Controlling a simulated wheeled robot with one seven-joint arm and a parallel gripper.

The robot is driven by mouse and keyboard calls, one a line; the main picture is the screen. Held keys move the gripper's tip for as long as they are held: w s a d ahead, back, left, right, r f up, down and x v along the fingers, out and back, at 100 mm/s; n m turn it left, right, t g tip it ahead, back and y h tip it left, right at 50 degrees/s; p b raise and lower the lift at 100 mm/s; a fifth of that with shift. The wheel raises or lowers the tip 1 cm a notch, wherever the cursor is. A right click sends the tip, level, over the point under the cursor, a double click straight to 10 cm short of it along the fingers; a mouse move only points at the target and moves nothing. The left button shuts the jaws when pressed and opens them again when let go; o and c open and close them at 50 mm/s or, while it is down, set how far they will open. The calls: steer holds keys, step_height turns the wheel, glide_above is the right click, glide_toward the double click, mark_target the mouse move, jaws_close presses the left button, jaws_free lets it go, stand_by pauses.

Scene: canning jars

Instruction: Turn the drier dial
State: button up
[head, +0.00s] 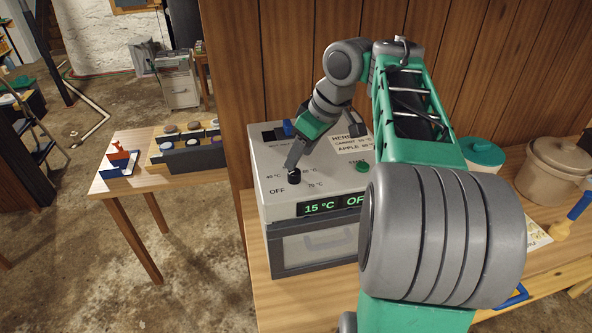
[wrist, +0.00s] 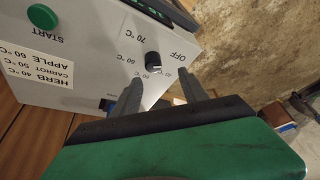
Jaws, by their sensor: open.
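The drier (head: 285,235) is a grey box on the wooden bench. Its black dial (head: 294,177) sits on the sloped top, with OFF and temperature marks printed around it. The dial also shows in the wrist view (wrist: 152,60). My gripper (head: 291,163) is at the dial, pointing down. In the wrist view its two grey fingers (wrist: 160,72) are apart, with the dial between and just beyond their tips; I cannot tell whether they touch it. The display (head: 330,205) reads 15 °C and the start of OFF; my arm hides the rest.
A green START button (wrist: 42,16) and a label of herb, carrot and apple temperatures (wrist: 50,75) are on the drier's top. A teal-lidded pot (head: 482,155) and a beige crock (head: 558,165) stand right. A side table (head: 120,188) with jars is at left.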

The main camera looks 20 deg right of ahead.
mark_target(295, 172)
steer(key=shift+n, duration=0.3)
steer(key=x, duration=0.2)
steer(key=d+b+x, duration=0.1)
steer(key=x, duration=0.1)
steer(key=b+x, duration=0.1)
steer(key=x, duration=0.2)
steer(key=shift+d+f, duration=0.15)
steer(key=shift+f, duration=0.1)
jaws_close()
